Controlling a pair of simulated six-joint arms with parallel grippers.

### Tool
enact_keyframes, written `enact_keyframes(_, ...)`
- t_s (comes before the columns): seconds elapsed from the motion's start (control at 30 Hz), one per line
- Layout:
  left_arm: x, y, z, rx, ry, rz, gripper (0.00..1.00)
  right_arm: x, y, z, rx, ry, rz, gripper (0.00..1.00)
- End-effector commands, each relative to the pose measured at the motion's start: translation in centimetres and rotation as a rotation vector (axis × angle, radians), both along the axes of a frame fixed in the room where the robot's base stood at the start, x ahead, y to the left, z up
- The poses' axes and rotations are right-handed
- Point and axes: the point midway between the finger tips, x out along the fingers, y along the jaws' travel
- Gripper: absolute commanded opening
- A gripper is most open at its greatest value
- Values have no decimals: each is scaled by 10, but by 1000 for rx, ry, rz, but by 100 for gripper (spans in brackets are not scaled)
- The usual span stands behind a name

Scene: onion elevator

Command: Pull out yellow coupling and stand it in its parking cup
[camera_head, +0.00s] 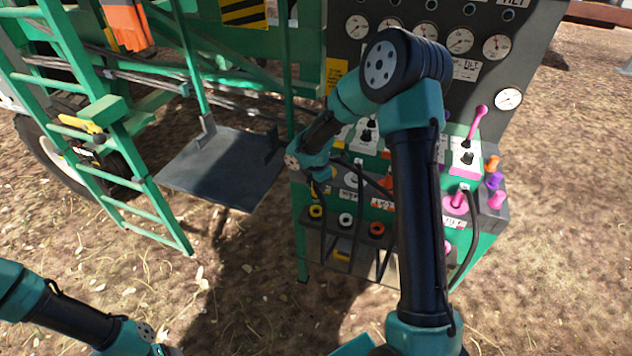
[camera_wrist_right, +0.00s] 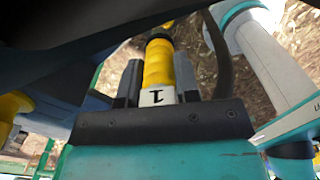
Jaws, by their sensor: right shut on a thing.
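The yellow coupling (camera_wrist_right: 158,62) shows in the right wrist view, with a white band marked 1. My right gripper (camera_wrist_right: 158,82) is shut on it, a dark jaw on each side. The coupling's far end meets a dark shape at the top, and I cannot tell whether it is still in a socket. In the head view my right wrist is at the panel's left edge and hides the grip. My left gripper is out of frame.
Dark hoses hang in front of the lower shelf (camera_head: 330,245). Pink levers (camera_head: 478,122) and several coloured knobs stand at the right. A green ladder (camera_head: 95,130) and a grey plate (camera_head: 222,165) are to the left. Bare ground lies in front.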

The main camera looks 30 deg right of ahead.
Motion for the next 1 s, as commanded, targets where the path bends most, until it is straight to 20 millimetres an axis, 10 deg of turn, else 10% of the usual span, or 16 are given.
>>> enact_keyframes(1.0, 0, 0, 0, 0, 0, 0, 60, 0, 0, -38, 0, -1, 0, 0)
